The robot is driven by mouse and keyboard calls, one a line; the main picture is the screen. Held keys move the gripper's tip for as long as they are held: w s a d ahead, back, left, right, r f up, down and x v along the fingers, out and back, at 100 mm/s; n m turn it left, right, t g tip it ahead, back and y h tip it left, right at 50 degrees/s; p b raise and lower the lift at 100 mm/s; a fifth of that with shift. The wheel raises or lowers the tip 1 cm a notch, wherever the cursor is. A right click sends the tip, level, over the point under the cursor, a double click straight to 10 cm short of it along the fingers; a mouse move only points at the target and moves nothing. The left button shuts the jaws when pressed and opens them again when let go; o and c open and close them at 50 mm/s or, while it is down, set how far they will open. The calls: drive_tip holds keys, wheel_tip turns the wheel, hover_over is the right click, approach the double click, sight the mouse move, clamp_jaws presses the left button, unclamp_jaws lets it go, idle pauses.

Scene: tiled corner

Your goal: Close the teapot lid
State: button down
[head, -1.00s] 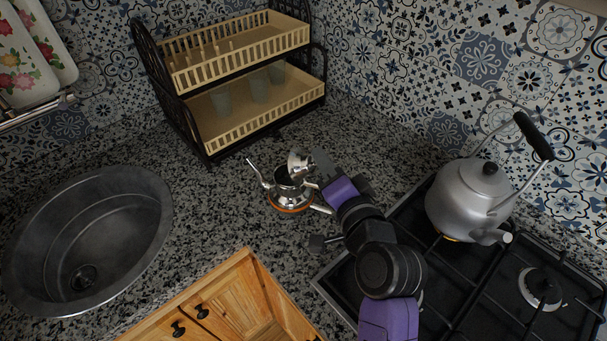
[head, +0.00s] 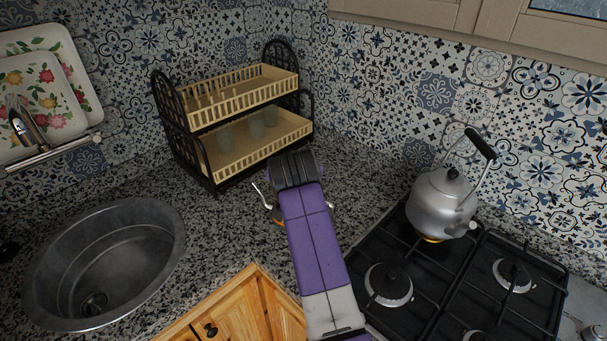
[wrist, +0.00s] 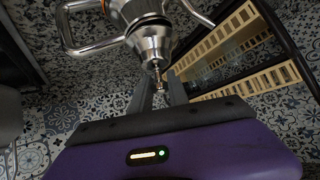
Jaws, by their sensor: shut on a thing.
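The small silver teapot is mostly hidden behind my arm in the head view. Its spout (head: 261,194) shows to the left of the arm and a bit of its handle to the right. In the wrist view the teapot body (wrist: 130,8) is at the top, with its handle loop on the left. The lid (wrist: 152,38) lies in line with the pot's mouth; I cannot tell whether it is fully seated. My gripper (wrist: 158,88) is shut on the lid's knob, a finger on each side. The fingers are hidden in the head view.
A two-tier rack (head: 245,155) with glasses stands close behind the teapot. A grey kettle (head: 440,205) sits on the black stove (head: 455,285) at the right. A round sink (head: 105,265) is at the left. Granite counter is clear between sink and teapot.

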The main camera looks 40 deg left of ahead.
drive_tip(key=shift+s+a+f+n+h+b, duration=0.3)
drive_tip(key=shift+a+f+n+h, duration=0.2)
drive_tip(key=shift+h, duration=0.2)
drive_tip(key=c, duration=1.3)
unclamp_jaws()
drive_tip(key=shift+a, duration=0.1)
drive_tip(key=shift+o, duration=0.2)
drive_tip(key=shift+r, duration=0.15)
drive_tip(key=shift+s+d+r, duration=0.25)
drive_tip(key=shift+s+r, duration=0.05)
drive_tip(key=shift+r, duration=0.05)
drive_tip(key=v, duration=0.6)
drive_tip(key=shift+s+b, duration=0.3)
drive_tip(key=shift+b, duration=0.15)
drive_tip(key=shift+d, duration=0.1)
